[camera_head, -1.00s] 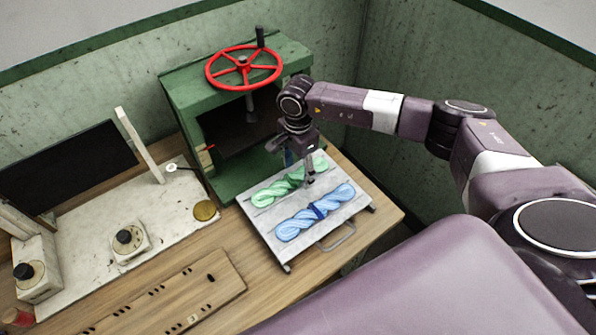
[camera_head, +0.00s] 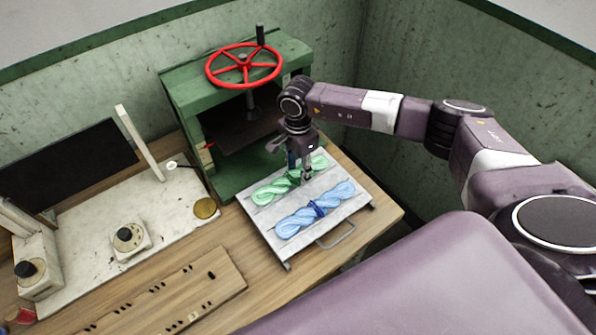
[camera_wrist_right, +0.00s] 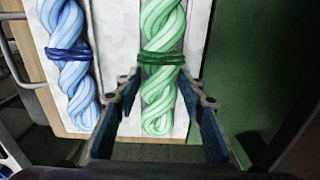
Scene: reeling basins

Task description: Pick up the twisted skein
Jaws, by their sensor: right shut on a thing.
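A green twisted skein (camera_head: 270,192) with a darker green tie lies on a pale metal tray (camera_head: 347,217). A blue twisted skein (camera_head: 292,228) with a dark blue tie lies beside it, nearer the tray's handle. My right gripper (camera_head: 304,178) points down over the middle of the green skein. In the right wrist view my right gripper (camera_wrist_right: 162,82) has one finger on each side of the green skein (camera_wrist_right: 160,110), close by its tie, and is shut on it. The skein still appears level with the tray. My left gripper is not in view.
A green press (camera_head: 180,100) with a red handwheel (camera_head: 244,66) stands right behind the tray. A white panel with knobs (camera_head: 128,240) is at left. A slotted wooden board (camera_head: 170,295) lies in front. Green walls close off the back and right.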

